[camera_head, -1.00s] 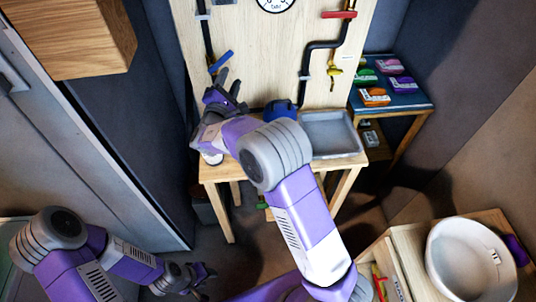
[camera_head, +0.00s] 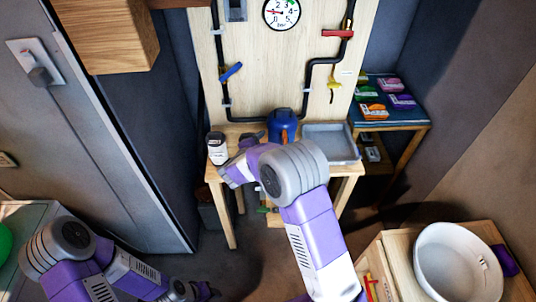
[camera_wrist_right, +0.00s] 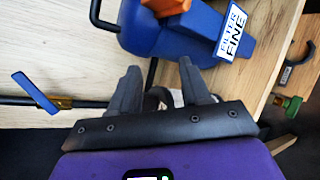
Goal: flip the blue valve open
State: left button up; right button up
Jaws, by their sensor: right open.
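The blue valve handle (camera_head: 231,71) is on the left black pipe on the wooden board. It slants up to the right, at an angle to the pipe. In the right wrist view the blue handle (camera_wrist_right: 35,93) shows at the left, with a brass body beside it. My right gripper (camera_head: 240,150) is below the handle, near the table, and apart from it. In its wrist view the two fingers (camera_wrist_right: 160,85) are apart, with nothing held. My left gripper (camera_head: 205,291) is low at the bottom left, too small and partly hidden to read.
A blue filter container (camera_head: 282,125) and a dark-lidded jar (camera_head: 217,148) stand on the table near my right gripper. A grey tray (camera_head: 330,143) is to the right. A red valve (camera_head: 338,34), a yellow valve (camera_head: 334,84) and a gauge (camera_head: 282,12) are on the board.

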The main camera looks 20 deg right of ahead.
pick_arm(q)
jog(key=shift+s+r, duration=0.2)
jog(key=shift+s, duration=0.25)
pick_arm(e)
jog(key=s+f, duration=0.1)
jog(key=s+f+g, duration=0.1)
jog(key=shift+s+d+f, duration=0.2)
jog(key=shift+f, duration=0.15)
